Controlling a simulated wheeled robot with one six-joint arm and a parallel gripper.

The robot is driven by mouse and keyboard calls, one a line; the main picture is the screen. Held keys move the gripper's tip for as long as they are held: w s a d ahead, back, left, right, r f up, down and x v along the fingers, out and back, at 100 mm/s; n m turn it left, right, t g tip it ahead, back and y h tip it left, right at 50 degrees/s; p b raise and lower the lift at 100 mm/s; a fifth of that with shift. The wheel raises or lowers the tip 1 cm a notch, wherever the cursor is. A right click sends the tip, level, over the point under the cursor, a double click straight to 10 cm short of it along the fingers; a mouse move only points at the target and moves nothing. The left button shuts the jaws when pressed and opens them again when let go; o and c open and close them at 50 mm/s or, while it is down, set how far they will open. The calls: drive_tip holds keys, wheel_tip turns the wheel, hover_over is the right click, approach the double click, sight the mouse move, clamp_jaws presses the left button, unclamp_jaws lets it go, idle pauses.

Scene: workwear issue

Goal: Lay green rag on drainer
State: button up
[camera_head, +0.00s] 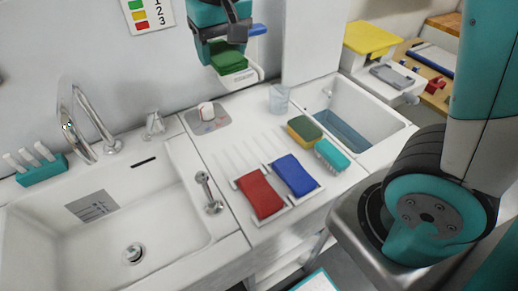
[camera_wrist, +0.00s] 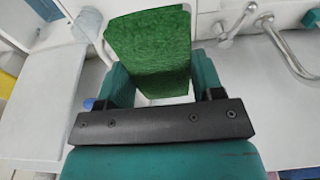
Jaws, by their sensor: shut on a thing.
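My gripper (camera_head: 225,49) is at the top of the head view, raised in front of the wall behind the counter. It is shut on the green rag (camera_head: 228,60), which also shows between the fingers in the wrist view (camera_wrist: 150,45). The drainer (camera_head: 233,161) is the white ribbed area on the counter right of the sink. A red rag (camera_head: 260,195) and a blue rag (camera_head: 295,175) lie side by side on its front part. The ribbed part behind and left of them is bare. The rag is apart from the drainer.
A sponge (camera_head: 304,129) and a teal brush (camera_head: 331,155) lie right of the drainer. A clear cup (camera_head: 279,98) and a dial (camera_head: 207,117) stand behind it. The sink (camera_head: 110,225) with its faucet (camera_head: 85,125) is left; a basin (camera_head: 352,115) is right.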

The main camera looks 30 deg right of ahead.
drive_tip(key=b, duration=0.3)
hover_over(232, 146)
wheel_tip(232, 146, down, 4)
drive_tip(key=f, duration=1)
drive_tip(key=f+p, duration=0.1)
drive_tip(key=f, duration=0.9)
drive_tip(key=shift+s, duration=0.2)
drive_tip(key=o, duration=1)
